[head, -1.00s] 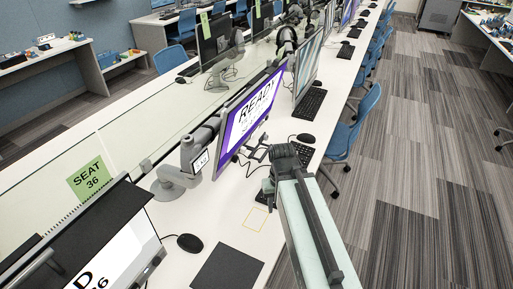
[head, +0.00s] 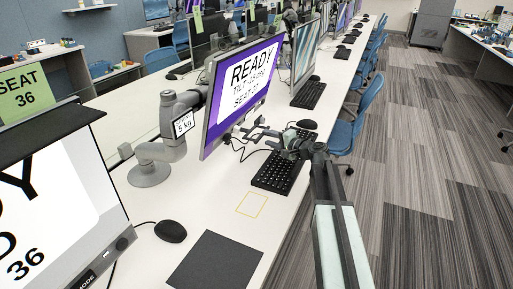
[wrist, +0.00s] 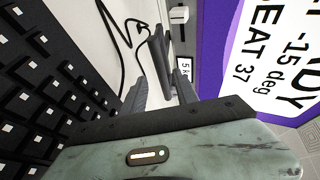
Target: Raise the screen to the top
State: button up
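I cannot tell whether the gripper touches the screen.
A black keyboard (head: 277,174) lies under my gripper, with a mouse (head: 307,124) behind it. A cable curves across the desk. Another screen (head: 50,205) stands at the near left. A mouse (head: 170,231) and dark pad (head: 216,261) lie in front. Carpet is open at right.

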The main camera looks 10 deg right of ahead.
jog(key=shift+w+d+r, duration=0.15)
jog(key=shift+w+d, duration=0.05)
jog(key=b+x, duration=0.1)
jog(key=x, duration=0.7)
jog(key=shift+s, duration=0.1)
grip_shut()
dwell(1.1)
